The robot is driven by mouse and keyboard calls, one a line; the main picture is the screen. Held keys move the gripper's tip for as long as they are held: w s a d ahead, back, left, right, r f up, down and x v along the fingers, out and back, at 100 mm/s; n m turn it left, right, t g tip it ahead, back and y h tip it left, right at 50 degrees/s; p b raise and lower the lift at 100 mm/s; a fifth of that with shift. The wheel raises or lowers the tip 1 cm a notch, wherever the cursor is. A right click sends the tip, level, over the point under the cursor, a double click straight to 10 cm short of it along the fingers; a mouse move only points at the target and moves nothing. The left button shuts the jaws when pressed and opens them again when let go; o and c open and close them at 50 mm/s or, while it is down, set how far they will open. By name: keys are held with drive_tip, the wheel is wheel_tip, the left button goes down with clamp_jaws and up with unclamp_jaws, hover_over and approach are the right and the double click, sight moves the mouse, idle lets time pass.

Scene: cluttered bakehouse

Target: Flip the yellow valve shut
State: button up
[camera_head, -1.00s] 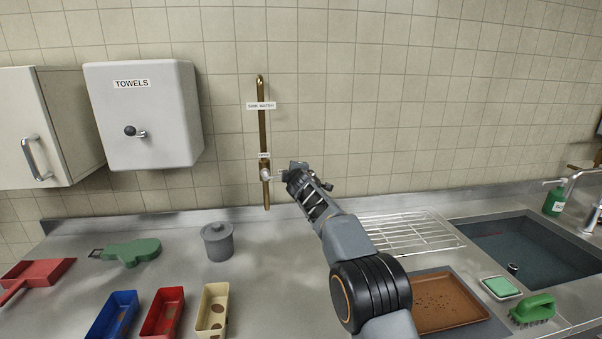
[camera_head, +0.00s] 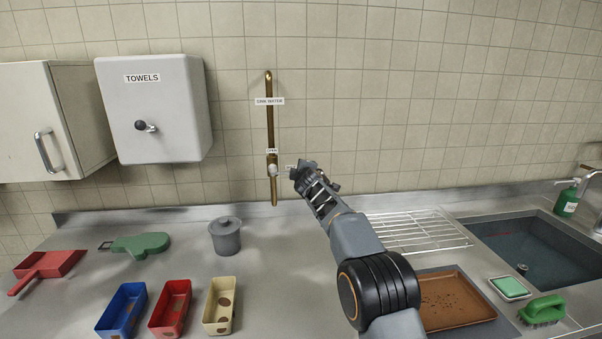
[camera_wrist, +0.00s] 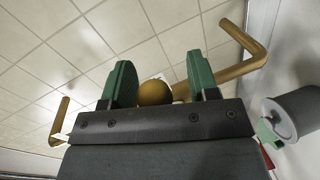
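A vertical brass pipe (camera_head: 270,120) with a "SINK WATER" label runs down the tiled wall. Its valve (camera_head: 272,169) shows as a small pale fitting low on the pipe, under a small label that seems to read "OPEN". I cannot make out a yellow handle clearly in the head view. My gripper (camera_head: 297,172) is just right of the valve. In the wrist view, my gripper's green fingers (camera_wrist: 162,82) stand apart, open. A round mustard-coloured part (camera_wrist: 154,93) shows between them, with the pipe (camera_wrist: 232,71) behind. Contact cannot be told.
A towel dispenser (camera_head: 151,105) hangs left of the pipe. A grey lidded pot (camera_head: 225,240) stands on the counter below. Blue (camera_head: 122,312), red (camera_head: 171,310) and cream (camera_head: 219,308) tins sit in front. A wire rack (camera_head: 415,230) and sink (camera_head: 535,245) lie right.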

drive_tip(key=shift+s+d+b, duration=0.1)
drive_tip(key=shift+s+b, duration=0.5)
drive_tip(key=shift+b, duration=0.2)
drive_tip(key=b+v, duration=0.6)
drive_tip(key=v, duration=0.6)
drive_tip(key=shift+s, duration=0.3)
drive_tip(key=shift+r, duration=0.15)
